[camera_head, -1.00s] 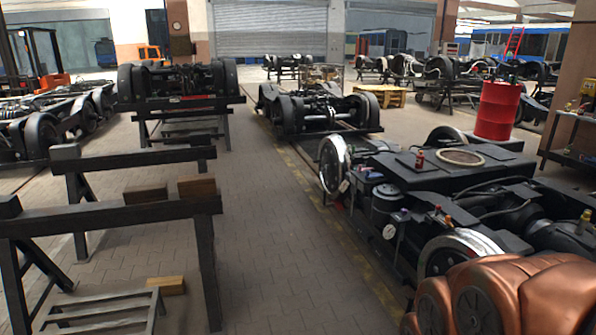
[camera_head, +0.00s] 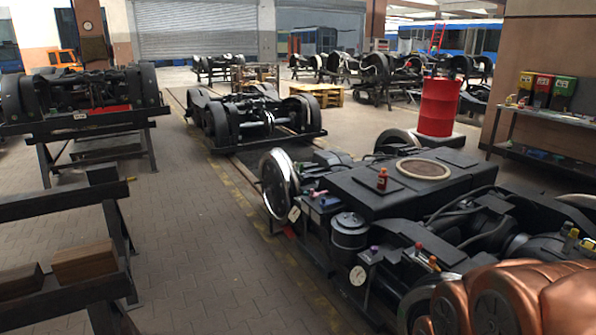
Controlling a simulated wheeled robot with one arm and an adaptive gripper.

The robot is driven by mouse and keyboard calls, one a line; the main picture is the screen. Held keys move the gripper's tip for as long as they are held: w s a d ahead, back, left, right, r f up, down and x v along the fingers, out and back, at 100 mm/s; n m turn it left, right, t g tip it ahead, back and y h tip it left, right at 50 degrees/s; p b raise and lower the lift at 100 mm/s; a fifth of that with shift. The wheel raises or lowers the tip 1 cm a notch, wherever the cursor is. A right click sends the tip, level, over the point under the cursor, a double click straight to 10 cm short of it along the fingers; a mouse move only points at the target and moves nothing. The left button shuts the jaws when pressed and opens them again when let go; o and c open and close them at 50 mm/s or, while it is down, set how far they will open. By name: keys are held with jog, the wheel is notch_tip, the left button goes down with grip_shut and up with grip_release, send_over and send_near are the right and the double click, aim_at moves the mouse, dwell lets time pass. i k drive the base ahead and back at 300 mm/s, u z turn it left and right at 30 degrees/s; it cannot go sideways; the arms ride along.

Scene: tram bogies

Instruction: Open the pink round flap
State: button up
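I cannot clearly make out a pink round flap. A small pink piece (camera_head: 318,193) sits on the near left part of the black bogie (camera_head: 350,185) at the right; it is too small to tell whether it is a flap. A round disc with a pale beige rim (camera_head: 422,168) lies flat on top of the bogie's black box. A small purple piece (camera_head: 374,249) sits nearer on the bogie. My gripper is not in view.
A red drum (camera_head: 438,106) stands behind the bogie. A shelf (camera_head: 550,120) with coloured boxes is at the right. Dark trestles (camera_head: 60,208) stand at the left. Open paved floor (camera_head: 205,220) runs between trestles and bogie. Copper-coloured rounded shapes fill the bottom right corner.

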aim_at(312, 195)
jog(key=z, duration=0.05)
jog(key=i, duration=1.9)
jog(key=u, duration=0.55)
jog(key=i, duration=1.85)
jog(key=u, duration=0.4)
